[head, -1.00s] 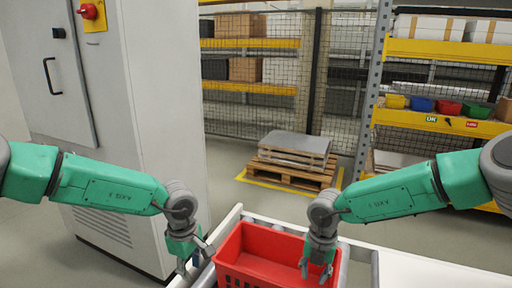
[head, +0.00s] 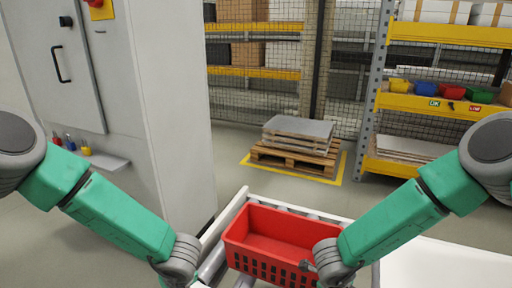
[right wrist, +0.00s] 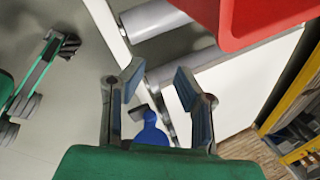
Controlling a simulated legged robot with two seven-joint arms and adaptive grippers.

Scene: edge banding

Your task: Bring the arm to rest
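My right gripper (right wrist: 160,88) is open, with nothing between its fingers in the right wrist view. In the head view the right gripper (head: 312,268) is low, in front of the red crate's right end, partly cut off by the bottom edge. The crate (head: 250,255) appears empty and also shows at the top of the right wrist view (right wrist: 250,18). Whether the gripper touches it cannot be told. My left arm comes down to the bottom edge of the head view, left of the crate; its wrist shows, but its fingers are out of that frame.
The crate sits on a roller conveyor (head: 213,265) beside a white surface (head: 440,265). A tall grey cabinet (head: 165,100) stands at left, with a small shelf (head: 108,162). A pallet (head: 293,160) with stacked panels lies behind. Shelving with coloured bins (head: 452,91) is at right.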

